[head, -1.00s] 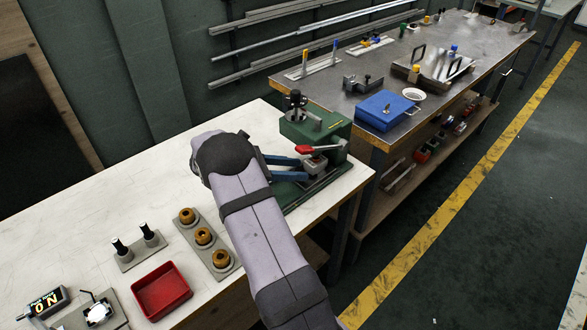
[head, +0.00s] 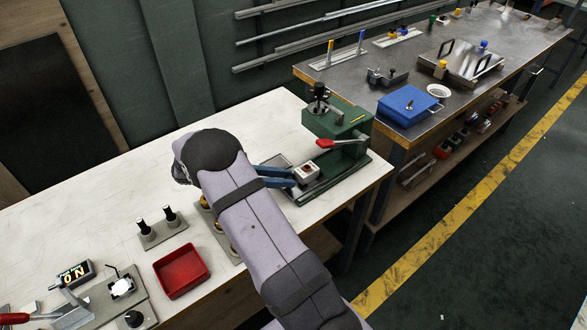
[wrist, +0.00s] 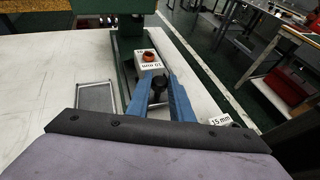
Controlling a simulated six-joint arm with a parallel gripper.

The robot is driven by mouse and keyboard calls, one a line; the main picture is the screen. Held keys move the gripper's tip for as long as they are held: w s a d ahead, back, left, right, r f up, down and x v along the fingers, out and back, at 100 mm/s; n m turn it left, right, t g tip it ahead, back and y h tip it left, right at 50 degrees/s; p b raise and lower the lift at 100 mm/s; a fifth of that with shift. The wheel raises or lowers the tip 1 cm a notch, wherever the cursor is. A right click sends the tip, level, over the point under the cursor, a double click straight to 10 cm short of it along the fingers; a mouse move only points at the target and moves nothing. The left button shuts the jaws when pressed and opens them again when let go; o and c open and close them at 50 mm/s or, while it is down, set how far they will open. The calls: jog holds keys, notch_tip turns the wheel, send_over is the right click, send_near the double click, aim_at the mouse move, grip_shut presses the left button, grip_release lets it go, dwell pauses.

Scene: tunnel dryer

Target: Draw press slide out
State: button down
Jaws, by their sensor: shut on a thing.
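The green press (head: 337,122) with a red-handled lever (head: 326,143) stands at the right end of the white bench. Its slide carries a white block (head: 307,173) with a small orange-red piece on top, clear of the press head on the left. The wrist view shows this block (wrist: 148,66), marked 10 mm, just beyond my fingertips. My gripper (head: 293,178) has its blue fingers shut around the slide's dark knob (wrist: 158,84), in front of the block. The lower part of the knob is partly hidden between the fingers.
A shallow grey tray (wrist: 95,97) lies left of the slide. Two black-topped pegs (head: 157,226), a red bin (head: 182,271) and brown rings partly behind my arm are on the bench. A metal table with a blue box (head: 409,106) stands right. The bench's back left is clear.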

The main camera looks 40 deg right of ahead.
jog(key=shift+a, duration=0.2)
jog(key=c, duration=1.6)
grip_release()
jog(key=shift+a, duration=0.15)
jog(key=shift+b+v, duration=0.7)
jog(key=shift+v, duration=2.9)
jog(key=shift+r, duration=0.1)
